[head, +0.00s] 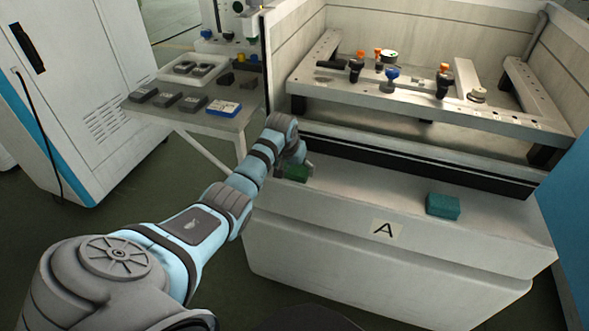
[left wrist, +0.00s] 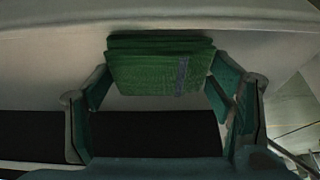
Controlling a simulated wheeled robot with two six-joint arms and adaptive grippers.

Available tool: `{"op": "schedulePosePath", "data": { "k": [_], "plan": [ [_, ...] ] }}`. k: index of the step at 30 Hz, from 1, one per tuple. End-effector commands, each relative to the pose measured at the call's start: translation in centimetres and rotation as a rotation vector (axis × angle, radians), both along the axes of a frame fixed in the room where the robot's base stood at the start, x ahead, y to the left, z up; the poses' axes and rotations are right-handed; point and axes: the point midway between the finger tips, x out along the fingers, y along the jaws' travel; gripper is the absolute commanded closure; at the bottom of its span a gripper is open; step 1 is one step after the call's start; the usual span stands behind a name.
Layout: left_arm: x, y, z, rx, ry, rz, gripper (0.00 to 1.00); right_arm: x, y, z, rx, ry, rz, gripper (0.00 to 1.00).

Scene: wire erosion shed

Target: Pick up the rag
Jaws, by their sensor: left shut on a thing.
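The rag (head: 297,172) is a dark green folded cloth at the left end of the machine's pale front ledge. My left gripper (head: 293,165) reaches in from the left and is shut on it; the arm hides part of the rag in the head view. In the left wrist view the rag (left wrist: 160,68) shows as stacked green layers with a grey stripe, between the two fingers of my left gripper (left wrist: 160,85). I cannot tell whether it touches the ledge or is just above it. My right gripper is not in view.
Behind is the machine's raised frame with several knobbed fixtures. A side table (head: 190,118) with dark blocks and a tray (head: 193,68) stands left.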

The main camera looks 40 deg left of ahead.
Motion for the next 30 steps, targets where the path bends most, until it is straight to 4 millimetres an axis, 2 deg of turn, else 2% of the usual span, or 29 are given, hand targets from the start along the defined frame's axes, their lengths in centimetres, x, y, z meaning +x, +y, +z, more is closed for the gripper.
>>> {"op": "schedulePosePath", "data": {
  "k": [5,8,15,18,21,25,30],
  "plan": [
    [0.1,0.0,1.6,0.001,-0.002,0.0,0.49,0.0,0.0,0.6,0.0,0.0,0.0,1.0],
    [0.1,0.1,3.9,0.001,-0.004,0.001,0.49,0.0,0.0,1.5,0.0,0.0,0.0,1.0],
    [0.1,0.0,13.2,0.001,-0.007,0.0,0.49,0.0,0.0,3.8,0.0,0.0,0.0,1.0],
    [0.1,0.0,16.3,0.0,-0.005,0.001,0.49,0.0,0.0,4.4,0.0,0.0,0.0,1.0],
    [0.1,0.0,18.5,0.0,-0.003,0.001,0.49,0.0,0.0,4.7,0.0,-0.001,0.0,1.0],
    [0.0,0.0,19.9,0.0,-0.001,0.001,0.49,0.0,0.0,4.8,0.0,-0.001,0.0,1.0],
    [0.0,0.0,20.0,0.0,0.0,0.001,0.49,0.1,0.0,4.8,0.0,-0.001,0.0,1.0]
  ]
}}
